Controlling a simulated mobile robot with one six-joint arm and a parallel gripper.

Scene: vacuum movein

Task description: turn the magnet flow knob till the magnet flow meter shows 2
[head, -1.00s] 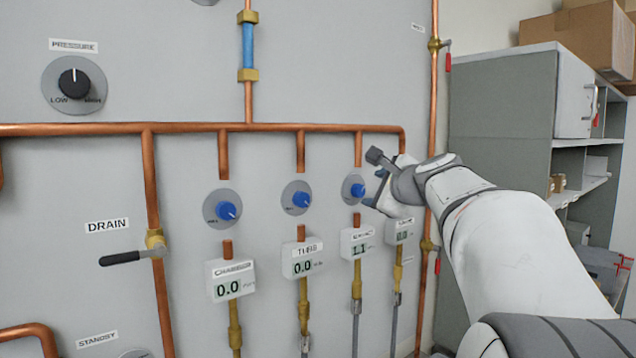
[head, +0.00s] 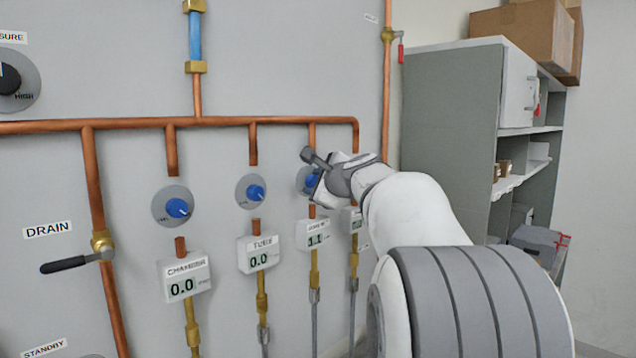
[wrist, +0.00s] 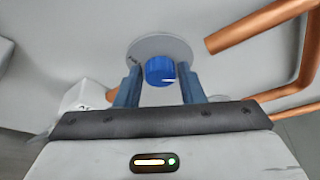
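The magnet flow knob (head: 307,178) is a blue knob on a grey round plate, third from the left in the head view. My gripper (head: 319,187) is right at it and covers its right part. In the wrist view the blue knob (wrist: 159,70) shows between the tips of my two fingers (wrist: 160,78). Narrow gaps show on both sides, so the fingers look open around or just in front of it. The magnet flow meter (head: 313,239) below the knob reads 1.1.
The chamber knob (head: 178,207) and turbo knob (head: 255,192) are to the left; the chamber meter (head: 184,284) and turbo meter (head: 259,259) read 0.0. A fourth meter (head: 351,220) is partly hidden by my arm. Copper pipe (head: 230,121) runs above the knobs.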

